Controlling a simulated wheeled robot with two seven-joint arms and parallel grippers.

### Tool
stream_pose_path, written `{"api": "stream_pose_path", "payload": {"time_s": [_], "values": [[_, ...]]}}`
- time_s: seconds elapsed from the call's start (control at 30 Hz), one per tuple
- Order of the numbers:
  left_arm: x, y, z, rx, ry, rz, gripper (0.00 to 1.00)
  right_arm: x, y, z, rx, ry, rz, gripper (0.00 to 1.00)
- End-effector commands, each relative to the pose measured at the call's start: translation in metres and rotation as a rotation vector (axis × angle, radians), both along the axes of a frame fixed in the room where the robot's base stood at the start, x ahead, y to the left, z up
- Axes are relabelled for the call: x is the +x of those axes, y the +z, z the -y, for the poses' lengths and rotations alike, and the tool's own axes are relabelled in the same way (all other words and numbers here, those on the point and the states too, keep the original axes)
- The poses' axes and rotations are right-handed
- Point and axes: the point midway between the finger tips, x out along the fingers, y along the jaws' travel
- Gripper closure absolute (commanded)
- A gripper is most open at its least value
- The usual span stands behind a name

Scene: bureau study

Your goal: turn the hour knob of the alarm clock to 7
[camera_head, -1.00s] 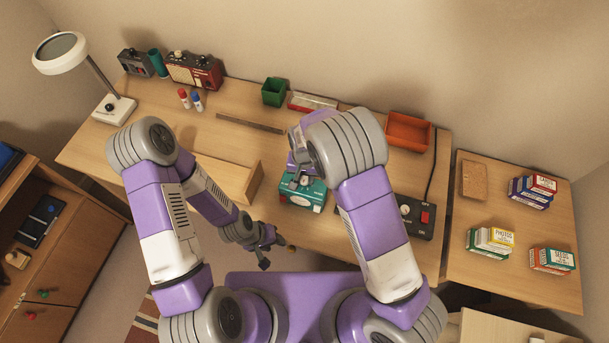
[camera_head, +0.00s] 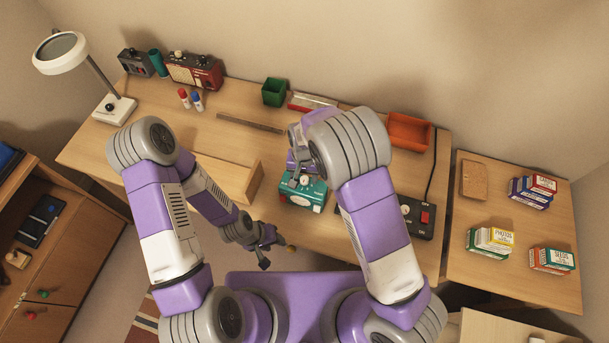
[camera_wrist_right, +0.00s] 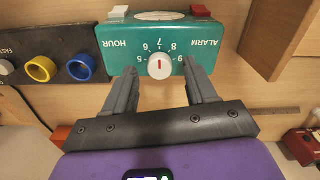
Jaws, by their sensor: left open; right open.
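The alarm clock is a teal box (camera_head: 304,197) on the desk near its front edge. In the right wrist view the clock (camera_wrist_right: 112,47) shows the labels HOUR and ALARM. Its white hour knob (camera_wrist_right: 160,66) has a red mark that looks upright, in line with the 7 printed above it. My right gripper (camera_wrist_right: 160,75) is open, with one finger on each side of the knob and visible gaps; it also shows at the clock in the head view (camera_head: 297,181). My left gripper (camera_head: 273,253) is open and empty by the desk's front edge, left of and below the clock.
A black panel (camera_head: 418,227) with a red switch lies right of the clock. A wooden block (camera_head: 236,183) stands to its left. A green cup (camera_head: 274,92) and an orange tray (camera_head: 408,133) are at the back. Small boxes stand on the right-hand table (camera_head: 520,271).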

Motion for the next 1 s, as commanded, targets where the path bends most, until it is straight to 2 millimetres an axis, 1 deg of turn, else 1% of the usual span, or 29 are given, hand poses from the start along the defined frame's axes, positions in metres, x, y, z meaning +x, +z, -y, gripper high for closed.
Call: {"api": "stream_pose_path", "payload": {"time_s": [0.03,0.2,0.3,0.4,0.53,1.0], "values": [[0.000,0.002,0.000,0.000,0.000,0.000,0.55,0.001,0.010,-0.001,0.002,0.000,0.004,0.44],[0.000,0.005,0.000,0.000,0.000,0.000,0.55,0.001,0.040,-0.001,0.003,0.001,0.005,0.44],[0.000,0.006,0.000,0.000,0.000,0.000,0.55,0.001,0.053,-0.001,0.003,0.000,0.003,0.44],[0.000,0.007,0.000,0.000,0.000,0.000,0.55,0.000,0.062,0.000,0.001,0.000,0.002,0.44],[0.000,0.007,0.000,0.000,0.000,0.000,0.55,0.000,0.065,0.000,0.000,-0.001,0.002,0.44],[0.000,0.007,0.000,0.000,0.000,0.000,0.55,0.000,0.064,0.000,0.000,0.000,0.001,0.44]]}}
